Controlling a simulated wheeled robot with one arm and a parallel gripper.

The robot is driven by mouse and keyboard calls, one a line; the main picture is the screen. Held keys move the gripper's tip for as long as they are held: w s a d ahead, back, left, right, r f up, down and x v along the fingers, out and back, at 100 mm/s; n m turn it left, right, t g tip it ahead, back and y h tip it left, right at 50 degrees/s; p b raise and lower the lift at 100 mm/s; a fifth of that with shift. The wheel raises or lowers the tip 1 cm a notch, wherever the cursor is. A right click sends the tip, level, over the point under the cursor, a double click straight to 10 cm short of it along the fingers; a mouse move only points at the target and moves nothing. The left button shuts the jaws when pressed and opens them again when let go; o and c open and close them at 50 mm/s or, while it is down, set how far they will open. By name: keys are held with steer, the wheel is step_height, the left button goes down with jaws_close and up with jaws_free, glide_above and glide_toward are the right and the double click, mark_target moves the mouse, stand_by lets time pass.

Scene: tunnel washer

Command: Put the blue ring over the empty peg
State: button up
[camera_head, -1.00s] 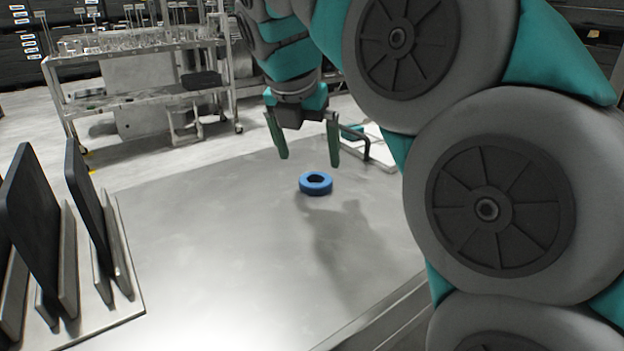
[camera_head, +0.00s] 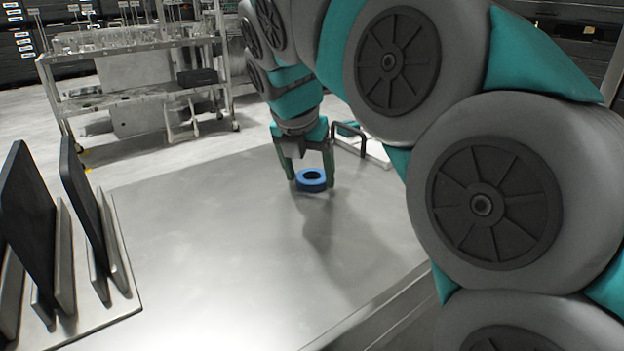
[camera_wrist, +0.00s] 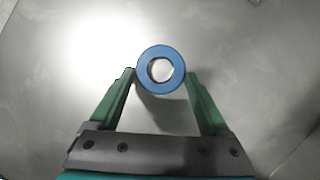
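The blue ring (camera_head: 311,184) lies flat on the metal table (camera_head: 200,240). My gripper (camera_head: 311,184) is open and points down, with one green finger on each side of the ring. In the wrist view, the ring (camera_wrist: 161,87) sits between the fingertips (camera_wrist: 161,76), with a narrow gap showing at each side. I cannot make out the empty peg in either view.
A rack with upright black plates (camera_head: 85,200) stands at the left. A black bent bar (camera_head: 350,131) beside a pale plate (camera_head: 378,152) is behind my gripper. A metal cart (camera_head: 140,95) stands behind the table. The table's middle is clear.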

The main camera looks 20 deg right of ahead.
steer(key=c, duration=1)
steer(key=shift+c, duration=0.2)
steer(key=shift+r, duration=0.1)
